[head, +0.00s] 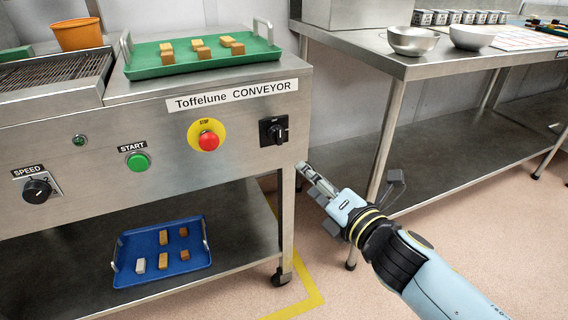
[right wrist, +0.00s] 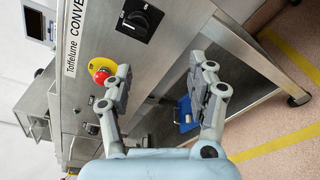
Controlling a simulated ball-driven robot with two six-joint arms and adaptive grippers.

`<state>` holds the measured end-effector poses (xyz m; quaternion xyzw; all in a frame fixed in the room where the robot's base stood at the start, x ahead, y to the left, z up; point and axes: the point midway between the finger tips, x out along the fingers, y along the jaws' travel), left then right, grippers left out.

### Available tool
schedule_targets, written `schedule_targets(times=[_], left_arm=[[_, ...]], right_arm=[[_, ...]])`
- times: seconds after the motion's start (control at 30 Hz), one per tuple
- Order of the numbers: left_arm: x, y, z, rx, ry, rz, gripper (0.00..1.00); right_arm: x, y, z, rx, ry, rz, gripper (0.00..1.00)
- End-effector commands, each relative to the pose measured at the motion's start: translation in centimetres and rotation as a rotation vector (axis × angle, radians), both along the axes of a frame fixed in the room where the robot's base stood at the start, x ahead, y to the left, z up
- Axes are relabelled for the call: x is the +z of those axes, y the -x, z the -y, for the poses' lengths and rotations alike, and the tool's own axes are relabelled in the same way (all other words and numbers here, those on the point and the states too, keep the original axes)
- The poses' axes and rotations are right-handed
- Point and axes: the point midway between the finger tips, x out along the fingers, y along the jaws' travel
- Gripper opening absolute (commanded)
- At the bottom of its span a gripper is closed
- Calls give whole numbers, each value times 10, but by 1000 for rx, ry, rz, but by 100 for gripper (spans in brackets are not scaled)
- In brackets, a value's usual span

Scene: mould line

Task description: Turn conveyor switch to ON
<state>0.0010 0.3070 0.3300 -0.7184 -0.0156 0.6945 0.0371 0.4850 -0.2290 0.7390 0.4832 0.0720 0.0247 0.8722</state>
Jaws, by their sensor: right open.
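The conveyor switch (head: 273,131) is a black rotary knob on a dark square plate, at the right end of the steel conveyor front (head: 85,115). It also shows at the top of the right wrist view (right wrist: 138,20). Its position marks are too small to read. My right gripper (head: 306,172) is to the lower right of the switch and apart from it in the head view. In the right wrist view its two fingers (right wrist: 166,82) are spread wide with nothing between them. My left gripper is out of view.
A red stop button (head: 209,141) on yellow, a green start button (head: 138,161) and a speed knob (head: 37,189) sit left of the switch. A green tray (head: 150,69) lies on top, a blue tray (head: 127,276) below. A steel table (head: 420,68) stands right.

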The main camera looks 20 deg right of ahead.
Motion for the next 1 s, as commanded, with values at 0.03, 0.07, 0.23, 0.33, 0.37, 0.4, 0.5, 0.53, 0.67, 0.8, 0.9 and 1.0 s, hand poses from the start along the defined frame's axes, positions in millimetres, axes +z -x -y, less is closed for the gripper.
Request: schedule_targets(times=[0.03, 0.07, 0.23, 0.33, 0.37, 0.4, 0.5, 0.53, 0.67, 0.8, 0.9, 1.0], left_arm=[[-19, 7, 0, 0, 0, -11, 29], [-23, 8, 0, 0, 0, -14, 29], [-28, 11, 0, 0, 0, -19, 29], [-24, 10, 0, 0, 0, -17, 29], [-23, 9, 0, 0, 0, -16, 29], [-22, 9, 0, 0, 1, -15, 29], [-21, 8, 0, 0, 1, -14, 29], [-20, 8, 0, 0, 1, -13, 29], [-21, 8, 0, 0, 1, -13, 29], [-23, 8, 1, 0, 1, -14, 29], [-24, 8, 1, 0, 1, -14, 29], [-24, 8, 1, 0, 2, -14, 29]], right_arm=[[13, -8, -4, 11, 32, 67, 58], [21, -11, -5, 12, 39, 91, 58], [24, -19, -6, 9, 30, 108, 58], [27, -31, -8, 8, 28, 109, 58], [28, -36, -8, 8, 28, 111, 58], [29, -43, -9, 8, 28, 111, 58], [28, -64, -11, 7, 27, 110, 58], [28, -70, -12, 7, 27, 110, 58], [26, -94, -15, 8, 27, 107, 58], [25, -113, -17, 7, 27, 106, 58], [25, -120, -18, 7, 27, 106, 58], [25, -123, -19, 8, 26, 105, 58]])
